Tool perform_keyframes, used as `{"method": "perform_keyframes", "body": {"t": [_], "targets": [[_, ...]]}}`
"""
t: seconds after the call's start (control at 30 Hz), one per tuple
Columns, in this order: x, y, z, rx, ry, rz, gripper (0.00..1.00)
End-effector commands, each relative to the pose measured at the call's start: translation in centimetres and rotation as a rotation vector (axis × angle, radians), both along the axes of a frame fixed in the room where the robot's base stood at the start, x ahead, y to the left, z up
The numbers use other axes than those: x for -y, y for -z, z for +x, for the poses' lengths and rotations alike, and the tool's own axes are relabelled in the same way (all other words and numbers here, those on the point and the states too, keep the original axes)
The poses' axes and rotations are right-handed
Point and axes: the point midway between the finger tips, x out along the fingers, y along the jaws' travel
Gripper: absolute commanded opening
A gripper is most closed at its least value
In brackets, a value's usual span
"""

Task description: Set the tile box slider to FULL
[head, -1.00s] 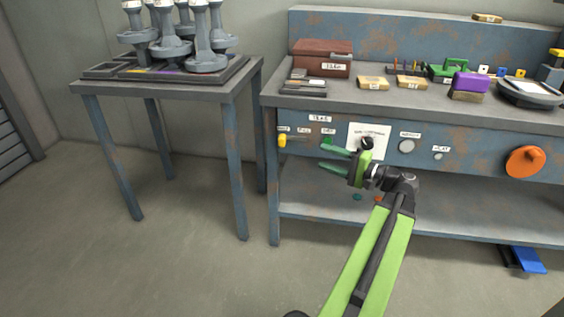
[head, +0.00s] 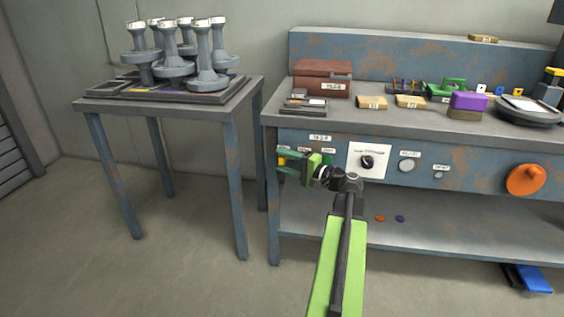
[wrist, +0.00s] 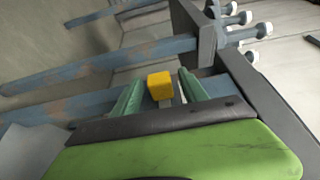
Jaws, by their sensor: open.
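The slider's yellow knob (head: 282,161) is at the left end of the bench's front panel, below a label plate (head: 319,138). It is partly hidden behind my gripper (head: 284,162) in the head view. In the wrist view the yellow knob (wrist: 160,84) sits between the two green fingers of my gripper (wrist: 158,80), with a visible gap on each side. My gripper is open around or just short of the knob; the exact depth is unclear. The slider's small position labels are mostly covered or too small to read now.
A white plate with a black dial (head: 367,162) is right of the slider, then a grey round knob (head: 409,165) and an orange wheel (head: 525,179). A brown box (head: 322,80) stands on the bench above. A side table (head: 170,103) with grey stands is at left.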

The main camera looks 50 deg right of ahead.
Motion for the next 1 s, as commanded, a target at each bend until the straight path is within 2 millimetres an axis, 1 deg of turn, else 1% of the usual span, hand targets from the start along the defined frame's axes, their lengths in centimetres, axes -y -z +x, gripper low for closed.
{"method": "perform_keyframes", "body": {"t": [0.1,0.33,0.37,0.73,1.0], "targets": [[-0.10,0.00,0.63,0.000,0.000,0.000,0.51],[-0.10,0.00,0.65,0.000,0.001,0.000,0.51],[-0.10,0.00,0.64,0.000,0.001,0.000,0.48],[-0.07,0.01,0.60,0.000,0.001,0.000,0.00],[-0.06,0.01,0.58,0.000,0.001,0.000,0.00]]}}
